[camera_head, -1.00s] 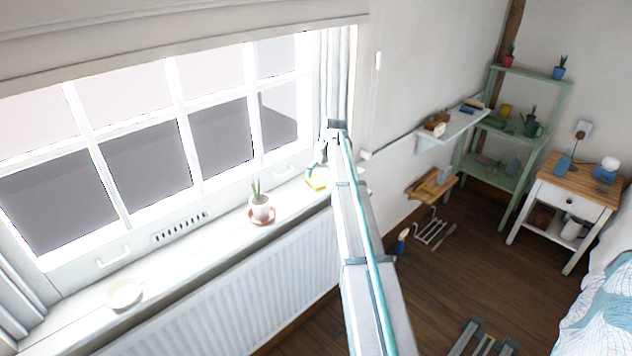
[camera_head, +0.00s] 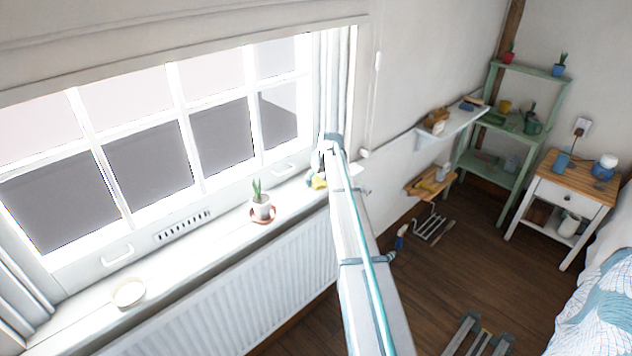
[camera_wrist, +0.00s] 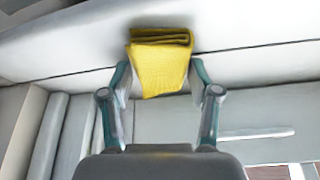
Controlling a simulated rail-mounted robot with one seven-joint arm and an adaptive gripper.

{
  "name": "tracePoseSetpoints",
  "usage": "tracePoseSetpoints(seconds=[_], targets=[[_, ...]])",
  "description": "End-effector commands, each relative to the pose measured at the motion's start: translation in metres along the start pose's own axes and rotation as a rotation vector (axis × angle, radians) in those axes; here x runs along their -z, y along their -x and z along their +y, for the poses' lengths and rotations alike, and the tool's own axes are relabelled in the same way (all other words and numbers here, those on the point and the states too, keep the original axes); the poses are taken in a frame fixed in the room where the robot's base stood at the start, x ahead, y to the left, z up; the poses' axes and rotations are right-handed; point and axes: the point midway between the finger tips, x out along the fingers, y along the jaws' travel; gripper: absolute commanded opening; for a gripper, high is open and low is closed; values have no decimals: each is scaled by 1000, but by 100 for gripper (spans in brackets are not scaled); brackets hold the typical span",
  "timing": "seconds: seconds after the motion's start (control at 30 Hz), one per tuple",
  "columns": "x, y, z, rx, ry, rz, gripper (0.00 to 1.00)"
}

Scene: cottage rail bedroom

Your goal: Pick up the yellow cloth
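The yellow cloth (camera_head: 317,183) lies on the white window sill near its right end, partly hidden by my gripper (camera_head: 322,170) in the head view. In the wrist view the cloth (camera_wrist: 160,62) looks folded, with a flap narrowing toward my gripper (camera_wrist: 160,78). My gripper's two fingers are spread wide, one on each side of the cloth. The fingertips are close to its side edges; whether they touch it is unclear.
A potted plant on a reddish saucer (camera_head: 262,215) stands on the sill left of the cloth. A pale round dish (camera_head: 129,293) is farther left. The window is behind the sill and a radiator (camera_head: 230,290) is below it. A wall shelf (camera_head: 440,132) is to the right.

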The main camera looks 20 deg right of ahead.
Motion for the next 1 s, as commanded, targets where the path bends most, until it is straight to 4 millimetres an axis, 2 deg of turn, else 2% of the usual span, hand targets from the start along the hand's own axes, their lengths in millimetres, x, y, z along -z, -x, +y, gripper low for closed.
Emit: tracePoseSetpoints(seconds=[0.03, 0.17, 0.67, 0.83, 1.0], targets=[[0, 0, 0, 0, 0, 0, 47], [0, 0, 0, 0, 0, 0, 27], [4, 8, 0, -1, 0, 1, 27], [11, 26, 0, -1, 1, 2, 27], [-4, 71, -16, -2, 1, 3, 27]])
